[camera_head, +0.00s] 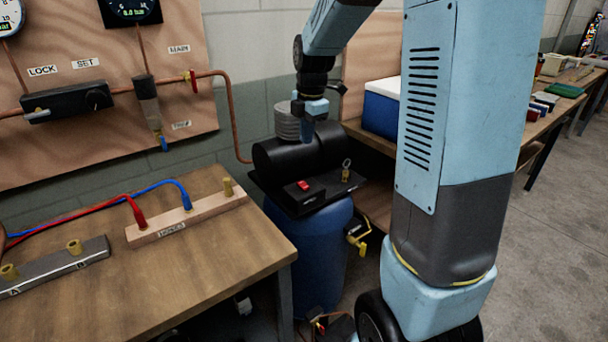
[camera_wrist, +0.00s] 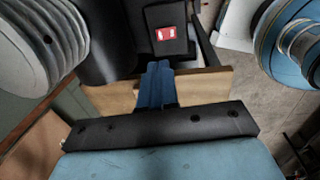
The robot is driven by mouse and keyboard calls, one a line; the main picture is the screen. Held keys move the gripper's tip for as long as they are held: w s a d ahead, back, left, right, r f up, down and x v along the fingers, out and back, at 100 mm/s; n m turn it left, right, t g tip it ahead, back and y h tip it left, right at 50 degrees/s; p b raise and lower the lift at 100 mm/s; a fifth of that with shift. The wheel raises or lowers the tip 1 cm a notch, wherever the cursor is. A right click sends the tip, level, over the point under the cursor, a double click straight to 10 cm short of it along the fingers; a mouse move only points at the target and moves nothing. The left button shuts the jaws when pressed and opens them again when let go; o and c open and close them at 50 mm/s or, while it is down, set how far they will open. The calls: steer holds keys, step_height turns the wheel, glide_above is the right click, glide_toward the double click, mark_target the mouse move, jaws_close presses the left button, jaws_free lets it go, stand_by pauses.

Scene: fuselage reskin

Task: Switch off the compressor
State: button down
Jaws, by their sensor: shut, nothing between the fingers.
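The compressor is a blue tank (camera_head: 315,250) with a black motor (camera_head: 285,158) and a dark plate on top, standing between the workbench and my arm. A black switch box with a red rocker switch (camera_head: 304,185) sits on the plate's front. The red switch also shows in the wrist view (camera_wrist: 166,34), with white marks on it. My gripper (camera_head: 307,140) is shut and empty, pointing down over the black motor, behind the switch in the head view. In the wrist view my shut fingers (camera_wrist: 157,70) are just below the switch box in the picture, apart from the red switch as far as I can tell.
A brass ring-pull valve (camera_head: 346,170) stands right of the switch. A yellow-handled valve (camera_head: 358,235) sticks out from the tank. A copper pipe (camera_head: 232,120) runs down behind. A blue and white cooler (camera_head: 381,108) and the wooden workbench (camera_head: 190,265) flank the compressor.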

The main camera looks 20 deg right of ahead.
mark_target(303, 183)
stand_by(0.3)
steer(key=f, duration=0.4)
steer(key=w+f, duration=0.1)
steer(key=f, duration=0.9)
steer(key=shift+w+a, duration=0.25)
steer(key=shift+w, duration=0.05)
steer(key=shift+s+f, duration=0.15)
steer(key=shift+s, duration=0.1)
steer(key=shift+s+d, duration=0.2)
steer(key=shift+s, duration=0.3)
steer(key=shift+r, duration=0.3)
steer(key=shift+r, duration=0.3)
step_height(303, 183, up, 13)
steer(key=s, duration=0.1)
steer(key=shift+s+d, duration=0.25)
steer(key=shift+s, duration=0.05)
